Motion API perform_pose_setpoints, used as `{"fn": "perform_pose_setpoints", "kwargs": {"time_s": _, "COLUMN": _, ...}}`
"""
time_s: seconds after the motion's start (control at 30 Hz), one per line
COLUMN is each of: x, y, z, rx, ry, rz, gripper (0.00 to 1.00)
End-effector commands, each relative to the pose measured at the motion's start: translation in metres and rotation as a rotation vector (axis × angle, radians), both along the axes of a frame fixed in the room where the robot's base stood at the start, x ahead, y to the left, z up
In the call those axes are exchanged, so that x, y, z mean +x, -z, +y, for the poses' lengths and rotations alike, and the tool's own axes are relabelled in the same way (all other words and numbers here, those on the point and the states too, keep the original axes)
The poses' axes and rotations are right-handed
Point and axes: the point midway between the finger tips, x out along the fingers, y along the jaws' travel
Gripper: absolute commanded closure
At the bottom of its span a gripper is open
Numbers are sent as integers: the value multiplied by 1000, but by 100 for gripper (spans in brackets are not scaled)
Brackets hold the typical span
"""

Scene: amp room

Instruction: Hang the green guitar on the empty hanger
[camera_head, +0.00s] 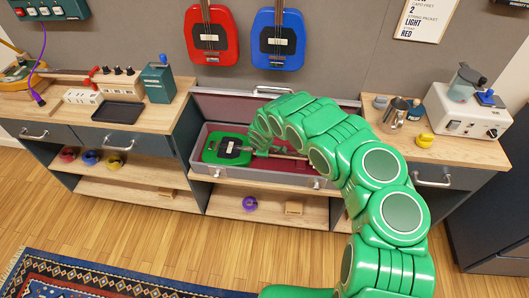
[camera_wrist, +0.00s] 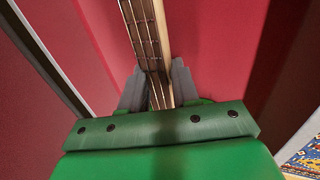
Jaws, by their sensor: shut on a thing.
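The green guitar (camera_head: 227,149) lies in an open grey case (camera_head: 230,181) with a dark red lining. Its body is at the left end of the case and its neck runs right, partly behind my green arm. In the wrist view my gripper (camera_wrist: 158,88) is shut on the guitar's neck (camera_wrist: 148,35), with a grey finger on each side. A red guitar (camera_head: 211,36) and a blue guitar (camera_head: 278,40) hang on the grey wall above. I cannot make out the empty hanger in either view.
The raised case lid (camera_head: 222,104) stands behind the guitar. A black tray (camera_head: 119,113) and a teal box (camera_head: 157,82) are on the left counter. A metal pitcher (camera_head: 394,116) and a white machine (camera_head: 466,112) are on the right counter. The wood floor in front is partly open.

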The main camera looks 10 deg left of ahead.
Motion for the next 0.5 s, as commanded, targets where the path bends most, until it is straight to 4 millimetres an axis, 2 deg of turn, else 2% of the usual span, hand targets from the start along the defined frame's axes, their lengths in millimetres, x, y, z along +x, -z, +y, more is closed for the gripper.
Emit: {"fn": "perform_pose_setpoints", "kwargs": {"time_s": 0.5, "x": 1, "y": -7, "z": -1, "rx": -1, "ry": 2, "rz": -1, "gripper": 100}}
